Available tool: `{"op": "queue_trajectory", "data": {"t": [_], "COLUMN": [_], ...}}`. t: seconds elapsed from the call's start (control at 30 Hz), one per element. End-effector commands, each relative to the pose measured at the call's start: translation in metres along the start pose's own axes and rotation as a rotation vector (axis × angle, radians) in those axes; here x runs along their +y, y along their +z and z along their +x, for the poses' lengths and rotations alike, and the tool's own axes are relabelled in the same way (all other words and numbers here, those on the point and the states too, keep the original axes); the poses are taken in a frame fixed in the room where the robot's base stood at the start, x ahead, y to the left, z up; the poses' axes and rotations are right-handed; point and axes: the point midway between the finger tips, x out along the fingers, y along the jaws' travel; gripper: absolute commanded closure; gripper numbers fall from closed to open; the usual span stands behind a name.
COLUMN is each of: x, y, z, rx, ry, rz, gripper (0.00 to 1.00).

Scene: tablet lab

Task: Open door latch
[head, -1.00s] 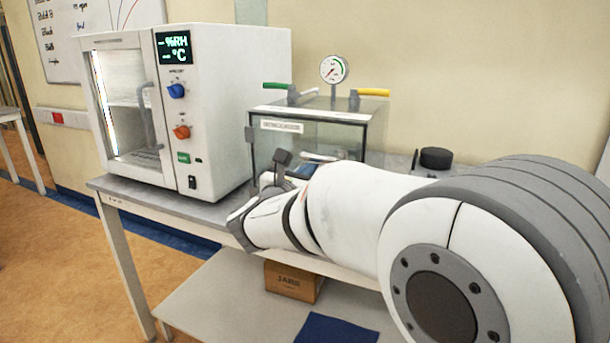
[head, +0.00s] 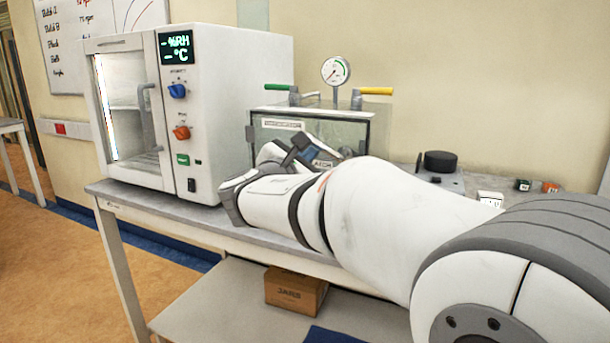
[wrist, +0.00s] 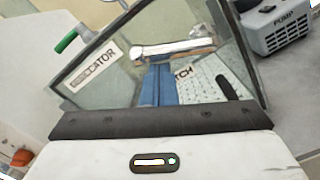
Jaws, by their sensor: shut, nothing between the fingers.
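The glass-fronted desiccator (head: 378,138) stands on the bench, with a label on its front. In the wrist view its door (wrist: 125,82) fills the middle, tilted in the picture. A shiny metal bar (wrist: 172,48), apparently the door latch, lies across the door near a partly covered label ending in "TCH" (wrist: 184,72). My gripper (wrist: 158,72) has its blue fingers together and empty, their tips just below the bar in the picture. I cannot tell whether they touch it. In the head view my gripper (head: 309,153) is in front of the door, and my arm hides the lower front.
A white oven-like chamber (head: 240,110) stands left of the desiccator. A green handle (head: 278,87), a yellow handle (head: 376,91) and a gauge (head: 336,70) are on top. A grey pump (wrist: 283,35) is at right. A cardboard box (head: 295,290) sits on the lower shelf.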

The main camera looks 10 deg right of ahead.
Motion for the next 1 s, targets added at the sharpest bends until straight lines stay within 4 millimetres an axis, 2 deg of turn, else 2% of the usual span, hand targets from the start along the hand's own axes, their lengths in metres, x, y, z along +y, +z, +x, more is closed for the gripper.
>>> {"op": "queue_trajectory", "data": {"t": [0.6,1.0], "x": [0.001,-0.004], "y": [0.031,0.049], "z": [0.002,0.003], "rx": [-0.004,-0.003], "ry": [-0.029,-0.045], "rz": [0.591,0.916], "gripper": [1.00,1.00]}}
